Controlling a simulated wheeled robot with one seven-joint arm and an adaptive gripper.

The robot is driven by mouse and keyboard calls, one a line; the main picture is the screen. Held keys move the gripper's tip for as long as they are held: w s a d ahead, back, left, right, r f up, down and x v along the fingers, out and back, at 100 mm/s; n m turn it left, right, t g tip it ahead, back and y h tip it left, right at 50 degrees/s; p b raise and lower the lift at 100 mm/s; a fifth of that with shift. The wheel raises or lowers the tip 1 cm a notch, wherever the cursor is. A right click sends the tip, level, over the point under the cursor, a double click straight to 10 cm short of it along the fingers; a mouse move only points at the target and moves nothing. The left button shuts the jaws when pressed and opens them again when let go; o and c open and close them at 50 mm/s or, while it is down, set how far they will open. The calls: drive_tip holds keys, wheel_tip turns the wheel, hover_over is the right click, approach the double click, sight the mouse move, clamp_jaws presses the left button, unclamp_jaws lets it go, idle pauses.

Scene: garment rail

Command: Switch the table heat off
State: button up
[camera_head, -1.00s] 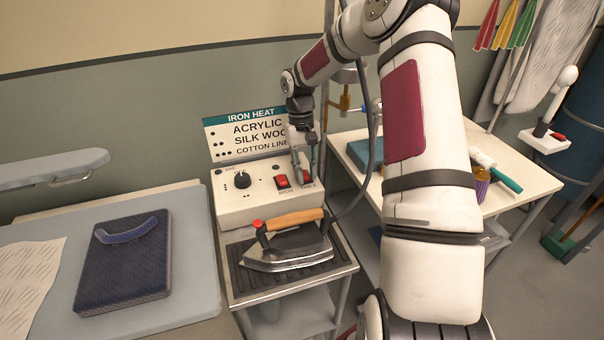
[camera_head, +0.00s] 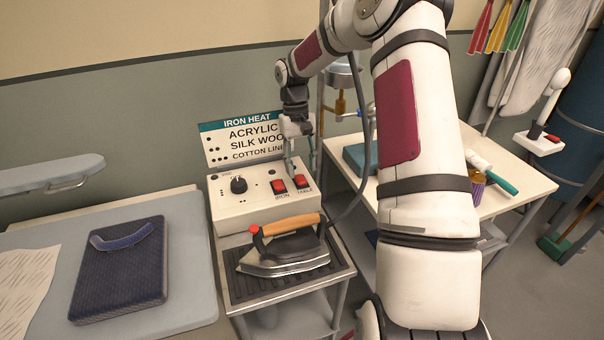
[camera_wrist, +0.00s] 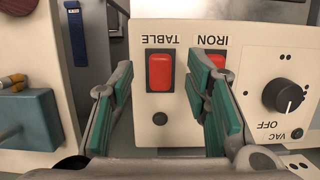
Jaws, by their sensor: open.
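The control box (camera_head: 250,211) stands behind the iron, with two red rocker switches on its front. The TABLE switch (camera_head: 302,181) is the right one, and the IRON switch (camera_head: 278,187) is left of it. In the wrist view, upside down, the TABLE switch (camera_wrist: 160,72) shows between my fingers, with a dark round spot (camera_wrist: 160,118) beside it. The IRON switch (camera_wrist: 217,61) is partly hidden by a finger. My gripper (camera_head: 301,165) is open and empty, above and apart from the TABLE switch. I cannot tell which way the rocker is tipped.
A black dial (camera_head: 238,185) sits on the box's left. The iron (camera_head: 286,247) rests on a ribbed stand in front, its cord rising at the right. A sign (camera_head: 242,142) stands behind. A padded board (camera_head: 190,285) is left and a white side table (camera_head: 515,178) right.

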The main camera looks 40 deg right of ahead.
sight(298, 176)
drive_tip(key=v, duration=0.8)
drive_tip(key=shift+r, duration=0.25)
drive_tip(key=shift+r, duration=0.1)
drive_tip(key=s+a+r+n+t+h, duration=0.2)
drive_tip(key=s+a+r+t+h, duration=0.1)
drive_tip(key=s+a+r, duration=0.9)
drive_tip(key=s+a+r+t+y, duration=0.1)
drive_tip(key=s+a, duration=0.3)
drive_tip(key=s, duration=0.4)
drive_tip(key=s+a+r+n+t+y, duration=0.1)
drive_tip(key=s+a+t, duration=0.3)
drive_tip(key=s, duration=0.4)
drive_tip(key=shift+a+r, duration=0.35)
drive_tip(key=shift+a, duration=0.05)
drive_tip(key=shift+s, duration=0.1)
